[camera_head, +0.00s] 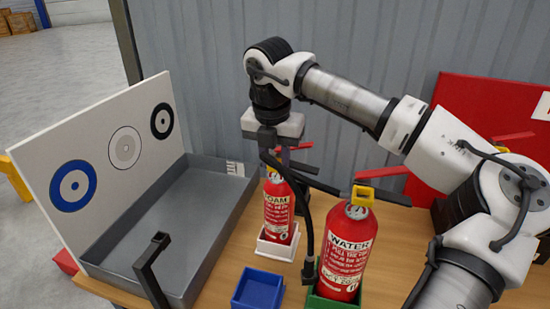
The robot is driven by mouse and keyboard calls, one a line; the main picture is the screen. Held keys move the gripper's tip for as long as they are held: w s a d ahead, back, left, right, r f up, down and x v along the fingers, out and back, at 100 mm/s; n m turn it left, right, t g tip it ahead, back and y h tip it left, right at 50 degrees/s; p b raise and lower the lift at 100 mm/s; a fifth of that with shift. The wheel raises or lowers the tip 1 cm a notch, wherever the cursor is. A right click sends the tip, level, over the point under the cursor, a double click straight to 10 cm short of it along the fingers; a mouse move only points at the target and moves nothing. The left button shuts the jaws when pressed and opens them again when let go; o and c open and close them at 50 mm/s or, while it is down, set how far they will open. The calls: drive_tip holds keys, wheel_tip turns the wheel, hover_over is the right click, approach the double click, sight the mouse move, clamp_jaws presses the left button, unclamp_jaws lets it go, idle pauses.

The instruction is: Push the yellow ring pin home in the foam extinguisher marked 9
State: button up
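The red extinguisher lettered FOAM (278,212) stands upright in a white holder (277,246) on the wooden table. I cannot make out a 9 on it. A small patch of yellow, possibly its ring pin, shows at its top but is mostly hidden. My gripper (275,150) points down right over the top of this extinguisher, near its red lever (300,147). The fingers are small and dark against the valve, so I cannot tell whether they are open, shut or touching anything.
A larger red WATER extinguisher (345,255) with a yellow piece (363,195) at its top stands in a green holder (330,301), close to the right. A blue box (258,289) is in front. A grey tray (190,220) and target board (100,165) are left; a red panel (470,95) is right.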

idle(0.4)
drive_tip(key=o, duration=1.2)
drive_tip(key=shift+c, duration=0.2)
drive_tip(key=shift+r, duration=0.1)
